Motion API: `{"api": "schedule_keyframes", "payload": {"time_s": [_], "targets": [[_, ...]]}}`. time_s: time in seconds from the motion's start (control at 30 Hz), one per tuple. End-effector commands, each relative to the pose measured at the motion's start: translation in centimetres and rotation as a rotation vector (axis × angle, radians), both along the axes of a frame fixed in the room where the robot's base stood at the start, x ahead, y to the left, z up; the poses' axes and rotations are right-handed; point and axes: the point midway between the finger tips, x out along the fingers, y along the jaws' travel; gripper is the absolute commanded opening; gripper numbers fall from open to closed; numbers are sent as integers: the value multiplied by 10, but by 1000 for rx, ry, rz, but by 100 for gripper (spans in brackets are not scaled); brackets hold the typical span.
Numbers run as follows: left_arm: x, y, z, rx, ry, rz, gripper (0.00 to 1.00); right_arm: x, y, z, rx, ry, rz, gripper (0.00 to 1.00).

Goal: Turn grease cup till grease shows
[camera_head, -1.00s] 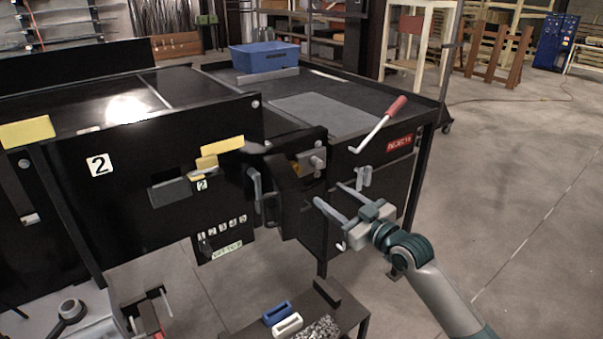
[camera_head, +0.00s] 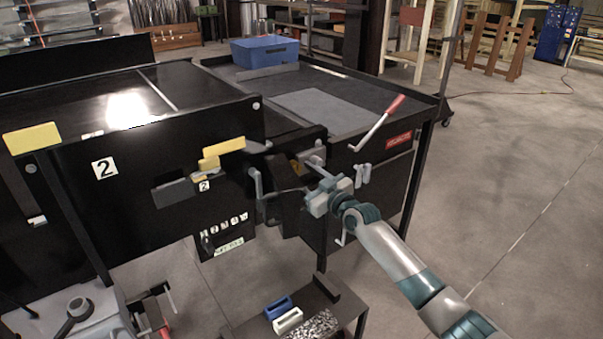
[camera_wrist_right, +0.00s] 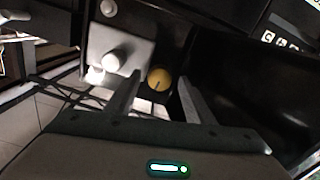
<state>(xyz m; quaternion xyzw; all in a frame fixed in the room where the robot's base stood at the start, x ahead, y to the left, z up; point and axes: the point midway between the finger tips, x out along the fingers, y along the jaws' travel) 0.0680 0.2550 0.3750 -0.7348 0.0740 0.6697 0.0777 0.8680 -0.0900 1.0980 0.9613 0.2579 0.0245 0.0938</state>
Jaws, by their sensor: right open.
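The grease cup appears as a round brass-yellow cap with a dark mark in the right wrist view (camera_wrist_right: 159,77), beside a grey block with a white knob. In the head view a small yellow patch (camera_head: 295,165) shows there, mostly hidden by my gripper. My right gripper (camera_head: 301,177) reaches in at the dark housing; its two fingers are open. In the right wrist view its fingertips (camera_wrist_right: 158,82) stand on either side of the cup, with gaps; I cannot tell how far short of it they are. No grease can be made out. My left gripper is not in view.
A red-handled lever (camera_head: 378,122) rises right of the housing by the red sign (camera_head: 398,141). A grey bent handle (camera_head: 257,190) hangs to the left. A small stand (camera_head: 335,330) with blue and white blocks is below. Open floor lies to the right.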

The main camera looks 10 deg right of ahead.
Motion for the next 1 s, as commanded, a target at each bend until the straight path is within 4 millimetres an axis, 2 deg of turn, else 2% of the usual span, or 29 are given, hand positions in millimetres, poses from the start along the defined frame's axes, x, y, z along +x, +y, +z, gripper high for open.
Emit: {"api": "schedule_keyframes", "payload": {"time_s": [0.4,0.57,0.6,1.0], "targets": [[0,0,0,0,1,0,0,4,2,0,1,-1,-1,48],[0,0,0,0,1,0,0,4,2,0,0,-1,0,10],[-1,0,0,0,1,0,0,4,2,0,0,-1,0,7],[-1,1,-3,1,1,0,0,4,2,0,41,23,0,7]]}}
